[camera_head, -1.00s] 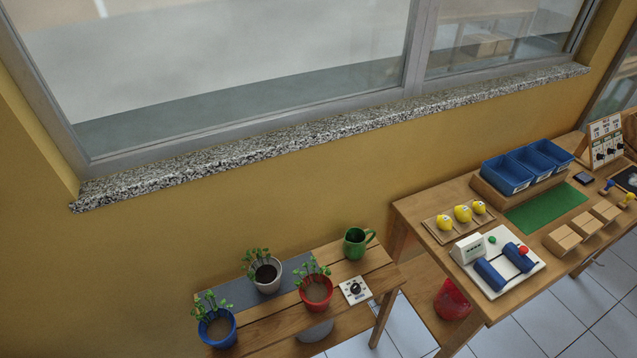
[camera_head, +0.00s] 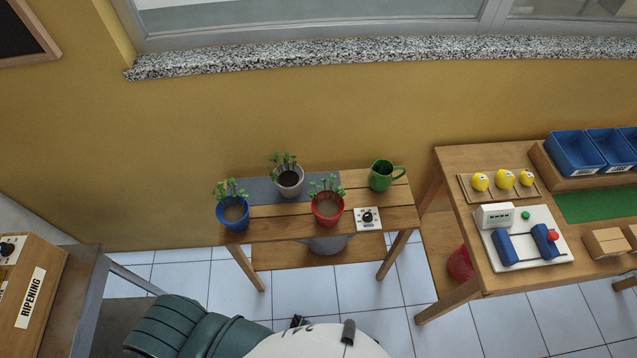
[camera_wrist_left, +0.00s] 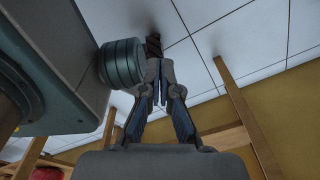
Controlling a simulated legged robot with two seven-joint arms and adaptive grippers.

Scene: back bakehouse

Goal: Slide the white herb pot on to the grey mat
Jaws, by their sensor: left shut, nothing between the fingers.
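The white herb pot (camera_head: 290,185), with dark soil and green sprouts, stands upright on the wooden bench in the head view. It overlaps the grey mat (camera_head: 258,190), near its middle; I cannot tell whether its whole base is on it. My left gripper (camera_wrist_left: 159,82) shows in the wrist view, shut and empty, over tiled floor and away from the pot. My right gripper is not in view.
A blue pot (camera_head: 233,219) stands at the mat's left and a red pot (camera_head: 327,209) to its right front. A green jug (camera_head: 382,177) and a white dial box (camera_head: 368,218) are further right. A grey bowl-like thing (camera_head: 328,244) sits below the bench top.

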